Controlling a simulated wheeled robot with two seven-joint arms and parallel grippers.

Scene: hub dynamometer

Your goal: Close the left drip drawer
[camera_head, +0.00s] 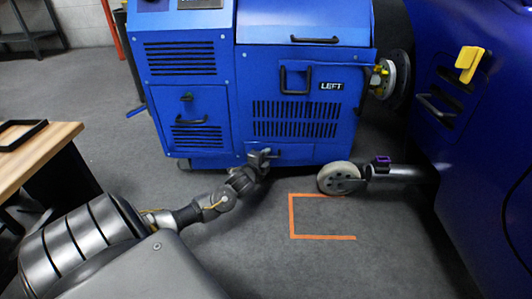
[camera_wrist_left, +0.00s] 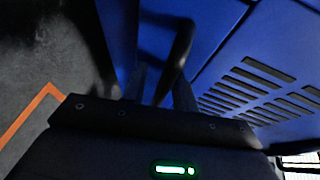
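The blue machine marked LEFT (camera_head: 331,86) stands at the back centre. Low on its front is a small blue drawer front (camera_head: 292,151) with a dark handle, partly hidden by my left gripper (camera_head: 264,157). I cannot tell how far this drawer stands out. My left gripper is at the handle, near the floor. In the left wrist view a dark handle bar (camera_wrist_left: 181,48) runs down toward the space between my fingers (camera_wrist_left: 158,85), against blue panels. The fingers look apart; whether they touch the bar is too dark to tell. My right gripper is out of view.
A grey caster wheel (camera_head: 339,178) on an arm stands right of my gripper, beside the large blue body (camera_head: 480,170). Orange tape (camera_head: 322,237) marks the floor. A wooden table (camera_head: 40,160) is at left.

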